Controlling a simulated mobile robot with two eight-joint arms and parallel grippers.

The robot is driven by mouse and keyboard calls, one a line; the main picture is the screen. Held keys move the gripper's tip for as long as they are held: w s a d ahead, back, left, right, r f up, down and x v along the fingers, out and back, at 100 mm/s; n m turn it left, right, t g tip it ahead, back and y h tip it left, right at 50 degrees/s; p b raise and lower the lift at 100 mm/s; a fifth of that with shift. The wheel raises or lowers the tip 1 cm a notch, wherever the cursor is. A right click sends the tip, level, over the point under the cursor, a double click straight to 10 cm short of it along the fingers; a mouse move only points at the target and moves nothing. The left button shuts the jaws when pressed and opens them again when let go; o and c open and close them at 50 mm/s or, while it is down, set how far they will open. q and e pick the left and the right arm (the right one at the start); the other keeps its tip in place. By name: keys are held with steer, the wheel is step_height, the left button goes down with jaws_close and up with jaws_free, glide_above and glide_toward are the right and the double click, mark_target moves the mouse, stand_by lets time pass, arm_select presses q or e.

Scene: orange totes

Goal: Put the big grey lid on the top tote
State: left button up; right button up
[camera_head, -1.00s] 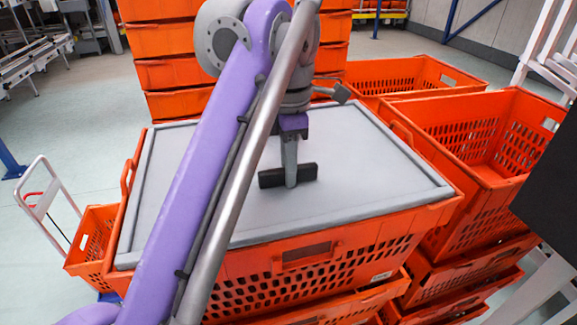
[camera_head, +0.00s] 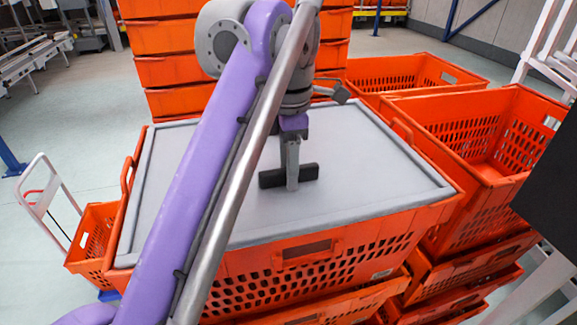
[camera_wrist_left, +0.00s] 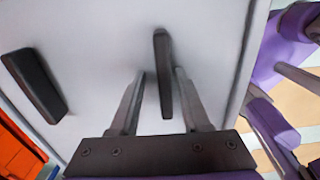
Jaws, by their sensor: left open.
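The big grey lid (camera_head: 350,160) lies flat on the top of the front orange tote (camera_head: 330,255), within its rim as far as I can see. A black handle (camera_head: 272,179) stands on the lid. In the left wrist view this handle (camera_wrist_left: 163,80) is between the two fingers of my left gripper (camera_wrist_left: 160,85), with gaps on both sides. My left gripper (camera_head: 292,165) is open and low over the lid. A second black handle (camera_wrist_left: 35,85) shows at the left of the wrist view. My left arm hides part of the lid in the head view. My right gripper is not in view.
Empty open orange totes (camera_head: 490,130) stand stacked close at the right. A tall orange stack (camera_head: 170,72) rises behind the lid. A white hand cart (camera_head: 40,190) with a small orange tote is at the left. Open floor (camera_head: 85,130) lies at the left.

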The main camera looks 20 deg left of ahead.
arm_select(q)
step_height(320, 180, up, 11)
steer(key=p, duration=0.4)
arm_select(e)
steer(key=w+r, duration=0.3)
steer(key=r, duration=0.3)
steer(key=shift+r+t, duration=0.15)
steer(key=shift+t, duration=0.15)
